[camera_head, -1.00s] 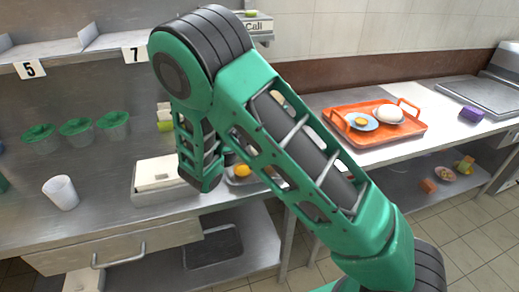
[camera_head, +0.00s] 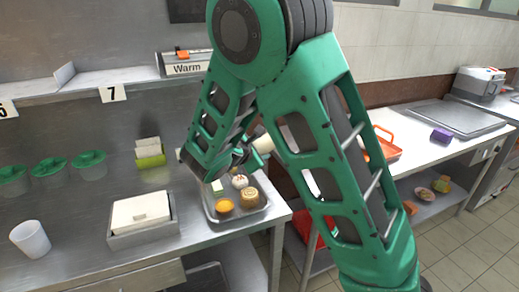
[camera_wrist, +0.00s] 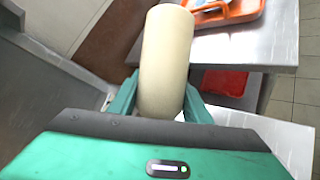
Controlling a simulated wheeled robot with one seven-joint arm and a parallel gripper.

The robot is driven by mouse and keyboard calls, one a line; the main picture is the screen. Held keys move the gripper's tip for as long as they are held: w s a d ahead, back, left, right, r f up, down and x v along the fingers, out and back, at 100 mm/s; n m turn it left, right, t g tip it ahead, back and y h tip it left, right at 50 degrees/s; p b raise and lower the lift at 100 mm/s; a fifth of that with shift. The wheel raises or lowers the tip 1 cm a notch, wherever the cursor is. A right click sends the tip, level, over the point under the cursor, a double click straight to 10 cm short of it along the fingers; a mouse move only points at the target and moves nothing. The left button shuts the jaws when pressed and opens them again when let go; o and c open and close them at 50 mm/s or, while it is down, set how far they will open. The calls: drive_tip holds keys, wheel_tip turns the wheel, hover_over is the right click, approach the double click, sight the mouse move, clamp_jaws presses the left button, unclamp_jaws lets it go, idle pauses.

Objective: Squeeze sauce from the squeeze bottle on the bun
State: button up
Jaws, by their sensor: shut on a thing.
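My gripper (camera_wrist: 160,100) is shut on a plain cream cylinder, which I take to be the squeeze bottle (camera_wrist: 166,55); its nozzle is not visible. In the head view part of the cream bottle (camera_head: 263,144) shows between my arm links, above and behind the metal tray (camera_head: 262,211). I cannot tell which of these is the task's bun. No sauce is visible.
A white box in a metal holder (camera_head: 142,217) and a white cup (camera_head: 30,239) stand to the left on the counter. Green-lidded cups (camera_head: 50,166) stand behind.

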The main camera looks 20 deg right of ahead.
drive_tip(key=m+y, duration=0.1)
drive_tip(key=y, duration=0.1)
drive_tip(key=m+g+y, duration=0.1)
drive_tip(key=y, duration=0.1)
drive_tip(key=shift+d+f+y, duration=0.15)
drive_tip(key=shift+f+y, duration=0.05)
drive_tip(key=shift+y, duration=0.1)
drive_tip(key=a+m+y, duration=0.1)
drive_tip(key=y, duration=0.1)
drive_tip(key=a+r+m+y, duration=0.1)
drive_tip(key=a, duration=0.1)
drive_tip(key=shift+a+r+y, duration=0.2)
drive_tip(key=shift+a+y, duration=0.1)
drive_tip(key=shift+y, duration=0.1)
drive_tip(key=shift+a+r+m+y, duration=0.2)
drive_tip(key=shift+a+m+y, duration=0.05)
drive_tip(key=shift+a+y, duration=0.3)
drive_tip(key=shift+a+r+m+y, duration=0.2)
drive_tip(key=shift+a+m+y, duration=0.05)
drive_tip(key=shift+a+y, duration=0.25)
drive_tip(key=a+r+m+y, duration=0.2)
drive_tip(key=r+y, duration=0.2)
drive_tip(key=r, duration=0.3)
drive_tip(key=a+r+m+t+y, duration=0.1)
drive_tip(key=a+r+m+y, duration=0.1)
drive_tip(key=r+y, duration=0.2)
drive_tip(key=shift+a+r, duration=0.25)
drive_tip(key=shift+r, duration=1.4)
drive_tip(key=shift+w, duration=0.1)
